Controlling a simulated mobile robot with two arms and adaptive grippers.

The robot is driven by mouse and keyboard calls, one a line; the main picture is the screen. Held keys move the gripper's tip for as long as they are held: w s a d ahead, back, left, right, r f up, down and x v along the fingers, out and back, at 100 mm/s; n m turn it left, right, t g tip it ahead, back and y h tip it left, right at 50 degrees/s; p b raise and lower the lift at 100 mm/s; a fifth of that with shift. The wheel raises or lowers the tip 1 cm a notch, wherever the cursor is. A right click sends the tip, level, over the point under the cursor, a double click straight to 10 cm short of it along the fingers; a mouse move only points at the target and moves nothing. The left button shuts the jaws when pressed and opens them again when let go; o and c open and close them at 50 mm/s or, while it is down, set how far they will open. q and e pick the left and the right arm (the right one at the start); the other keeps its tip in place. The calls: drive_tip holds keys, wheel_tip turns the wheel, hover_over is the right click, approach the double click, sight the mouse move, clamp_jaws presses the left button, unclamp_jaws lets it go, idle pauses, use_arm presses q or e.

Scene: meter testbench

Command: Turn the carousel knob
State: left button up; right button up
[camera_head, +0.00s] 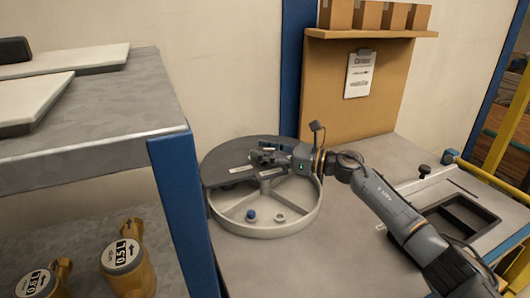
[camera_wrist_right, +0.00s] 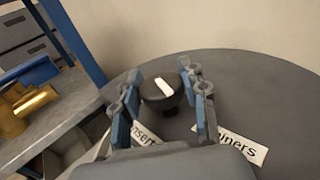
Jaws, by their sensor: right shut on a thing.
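The carousel (camera_head: 265,228) is a round pale drum with open compartments at its front and a dark grey cover over its back part. The black carousel knob (camera_wrist_right: 158,98), with a white mark on top, stands on the dark cover in the right wrist view. My right gripper (camera_head: 266,157) reaches over the cover from the right, and its two fingers (camera_wrist_right: 160,76) are on either side of the knob, shut on it. In the head view the gripper mostly hides the knob. My left gripper is not in view.
A blue post (camera_head: 183,215) and grey shelf (camera_head: 95,115) stand close on the left. Compartments hold a blue-topped piece (camera_head: 251,215) and a pale one (camera_head: 280,217). A clipboard (camera_head: 360,73) hangs behind; a black tray (camera_head: 455,222) lies right. Bare bench lies in front.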

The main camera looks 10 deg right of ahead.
drive_tip(key=o, duration=1.2)
drive_tip(key=shift+c, duration=0.2)
drive_tip(key=v, duration=1.2)
